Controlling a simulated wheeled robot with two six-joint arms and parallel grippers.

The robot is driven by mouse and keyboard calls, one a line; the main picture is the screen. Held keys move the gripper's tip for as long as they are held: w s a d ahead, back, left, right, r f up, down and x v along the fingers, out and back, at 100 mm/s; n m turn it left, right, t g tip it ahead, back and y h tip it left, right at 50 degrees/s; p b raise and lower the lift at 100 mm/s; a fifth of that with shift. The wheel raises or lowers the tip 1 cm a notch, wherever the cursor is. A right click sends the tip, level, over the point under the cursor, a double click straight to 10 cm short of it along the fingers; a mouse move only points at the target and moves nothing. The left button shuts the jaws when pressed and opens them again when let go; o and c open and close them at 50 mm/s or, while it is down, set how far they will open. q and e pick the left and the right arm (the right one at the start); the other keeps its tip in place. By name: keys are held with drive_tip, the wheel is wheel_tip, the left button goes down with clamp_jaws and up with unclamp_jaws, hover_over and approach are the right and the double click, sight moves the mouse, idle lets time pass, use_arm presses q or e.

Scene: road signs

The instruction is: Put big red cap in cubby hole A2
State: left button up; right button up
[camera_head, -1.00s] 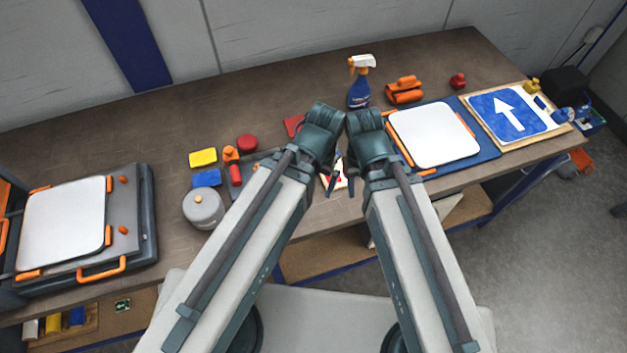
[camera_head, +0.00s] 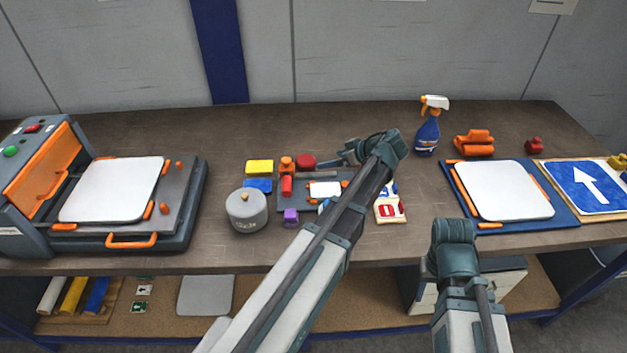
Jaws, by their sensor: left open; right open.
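A round red cap (camera_head: 306,162) sits on the table near its middle, at the back of a cluster of small items. My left gripper (camera_head: 345,154) points left, a short way right of the red cap, open and with nothing seen between its fingers. My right arm ends at a wrist (camera_head: 454,238) in front of the table's front edge; its fingers are hidden. No cubby hole marked A2 can be made out.
Near the cap are a yellow block (camera_head: 259,167), a blue block (camera_head: 258,185), an orange-topped red bottle (camera_head: 287,176) and a grey pot (camera_head: 246,210). A spray bottle (camera_head: 428,132) stands at the back. A press (camera_head: 110,190) is at left, a blue board (camera_head: 480,215) at right.

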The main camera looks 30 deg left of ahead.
use_arm(q)
drive_tip(key=shift+w+a+n, duration=0.3)
drive_tip(key=shift+a+n, duration=0.05)
drive_tip(key=shift+n, duration=0.05)
drive_tip(key=b, duration=0.5)
approach(306, 159)
drive_tip(key=a+f, duration=0.1)
drive_tip(key=f, duration=0.1)
drive_tip(key=a+f, duration=0.1)
drive_tip(key=shift+w+a+f, duration=0.3)
drive_tip(key=shift+f, duration=0.1)
drive_tip(key=shift+a+f, duration=0.1)
drive_tip(key=shift+a, duration=0.2)
drive_tip(key=b+x, duration=0.2)
drive_tip(key=x, duration=0.1)
drive_tip(key=b+x, duration=0.1)
drive_tip(key=x, duration=0.1)
drive_tip(key=shift+w+a+r, duration=0.15)
drive_tip(key=shift+a+r, duration=0.1)
drive_tip(key=shift+a, duration=0.1)
drive_tip(key=shift+r, duration=0.1)
drive_tip(key=c, duration=1.2)
